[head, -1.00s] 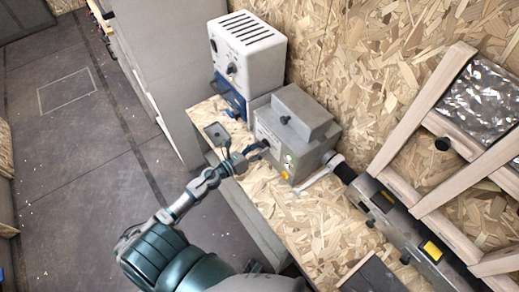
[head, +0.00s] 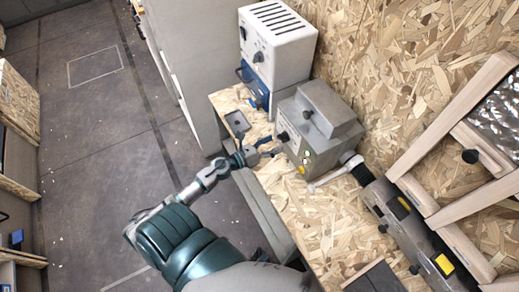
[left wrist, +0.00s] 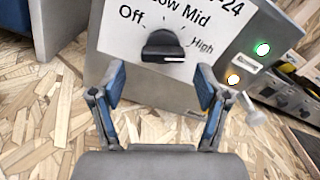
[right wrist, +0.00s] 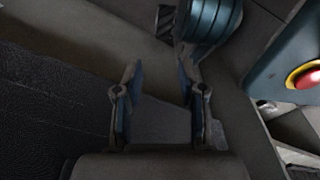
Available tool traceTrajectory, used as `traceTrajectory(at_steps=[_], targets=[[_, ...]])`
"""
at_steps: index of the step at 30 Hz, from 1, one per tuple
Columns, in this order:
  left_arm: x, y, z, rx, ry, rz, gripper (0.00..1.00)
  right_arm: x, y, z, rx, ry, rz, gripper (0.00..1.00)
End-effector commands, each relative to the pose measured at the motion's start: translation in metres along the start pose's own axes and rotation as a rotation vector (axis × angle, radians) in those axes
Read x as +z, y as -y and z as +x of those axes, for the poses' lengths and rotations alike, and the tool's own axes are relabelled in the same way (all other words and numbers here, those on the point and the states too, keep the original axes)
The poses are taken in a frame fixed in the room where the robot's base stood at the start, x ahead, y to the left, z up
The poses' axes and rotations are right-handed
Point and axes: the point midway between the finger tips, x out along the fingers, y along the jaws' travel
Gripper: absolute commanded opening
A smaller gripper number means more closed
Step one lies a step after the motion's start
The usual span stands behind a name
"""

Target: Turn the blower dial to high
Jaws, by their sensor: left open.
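The grey blower box (head: 320,140) stands on the wood-chip bench. Its black dial (left wrist: 163,46) shows in the left wrist view under the labels Off, Low, Mid and High. The dial's grip bar lies roughly level in the picture; a small pale mark shows near its right end, but the exact setting is hard to tell. My left gripper (head: 272,148) is in front of the box's dial face. In the left wrist view the left gripper (left wrist: 161,82) is open, its fingers apart below the dial and holding nothing. My right gripper (right wrist: 160,80) is open and empty, away from the blower.
A white vented unit (head: 277,45) stands behind the blower. A small dark plate on a stand (head: 238,122) is close to the left gripper. A lever handle (head: 335,176) and wooden frames are to the right.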

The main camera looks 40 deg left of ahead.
Motion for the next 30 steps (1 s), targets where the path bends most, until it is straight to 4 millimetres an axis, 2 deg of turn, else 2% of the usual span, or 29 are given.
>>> traceTrajectory(at_steps=[6,12,18,30], targets=[[-0.003,-0.002,-0.051,0.004,-0.003,-0.003,0.75,-0.001,0.0,0.0,0.001,-0.001,-0.001,0.4],[-0.003,-0.002,-0.084,0.003,-0.003,-0.005,0.75,-0.001,0.0,0.0,0.001,-0.002,-0.001,0.4],[-0.003,-0.003,-0.095,0.001,-0.004,-0.001,0.75,-0.001,0.0,0.0,0.001,-0.002,-0.001,0.4],[-0.003,-0.003,-0.095,0.0,-0.004,-0.002,0.75,-0.001,0.0,0.0,0.001,-0.003,-0.002,0.4]])
